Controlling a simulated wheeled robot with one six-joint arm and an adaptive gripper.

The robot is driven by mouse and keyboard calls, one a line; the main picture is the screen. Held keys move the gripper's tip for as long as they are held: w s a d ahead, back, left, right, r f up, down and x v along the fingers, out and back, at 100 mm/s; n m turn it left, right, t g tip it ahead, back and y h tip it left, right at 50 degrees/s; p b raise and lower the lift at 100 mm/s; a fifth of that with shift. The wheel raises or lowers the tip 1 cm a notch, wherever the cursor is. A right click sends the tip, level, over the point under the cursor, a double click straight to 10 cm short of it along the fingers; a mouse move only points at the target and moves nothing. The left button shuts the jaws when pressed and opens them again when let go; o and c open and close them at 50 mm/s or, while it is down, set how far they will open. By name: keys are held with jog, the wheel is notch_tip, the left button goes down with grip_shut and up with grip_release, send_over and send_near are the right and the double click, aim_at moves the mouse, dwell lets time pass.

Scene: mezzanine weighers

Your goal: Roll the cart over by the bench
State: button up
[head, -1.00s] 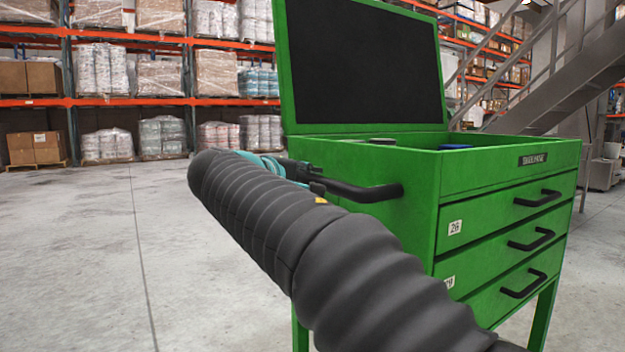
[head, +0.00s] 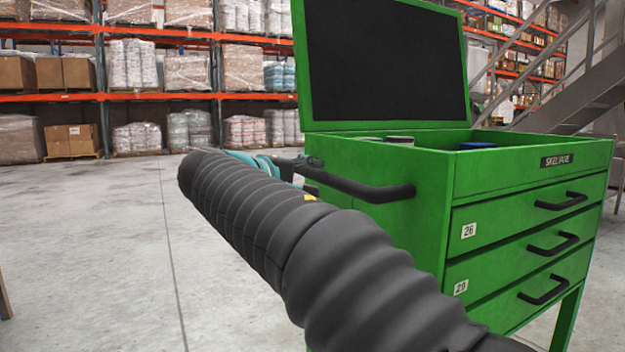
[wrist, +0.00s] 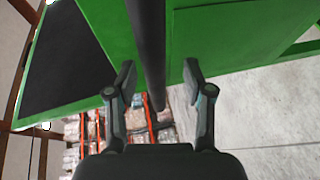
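The green cart (head: 420,215) stands at the right in the head view, with its lid raised, an open top and dark-handled drawers. A dark push bar (head: 375,190) sticks out from its left side. My gripper (head: 305,170) is at the far end of this bar, partly hidden by my arm. In the wrist view the bar (wrist: 151,50) runs between the two fingertips of my gripper (wrist: 158,82). The fingers are apart, with a gap to the bar on the right and a smaller one on the left. No bench is clearly visible.
Pallet racks (head: 205,95) with wrapped loads line the back. Metal stairs (head: 585,100) rise behind the cart at the right. A brown upright piece (head: 4,300) shows at the lower left edge, mostly cut off. The concrete floor (head: 100,230) at the left is clear.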

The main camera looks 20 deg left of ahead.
jog(key=v, duration=1.2)
jog(key=p+x, duration=0.1)
jog(key=x, duration=0.4)
jog(key=p+x, duration=0.1)
jog(key=x, duration=0.4)
jog(key=d+p+x, duration=0.1)
jog(key=x, duration=0.4)
jog(key=shift+s+r, duration=0.1)
jog(key=shift+r, duration=0.2)
grip_shut()
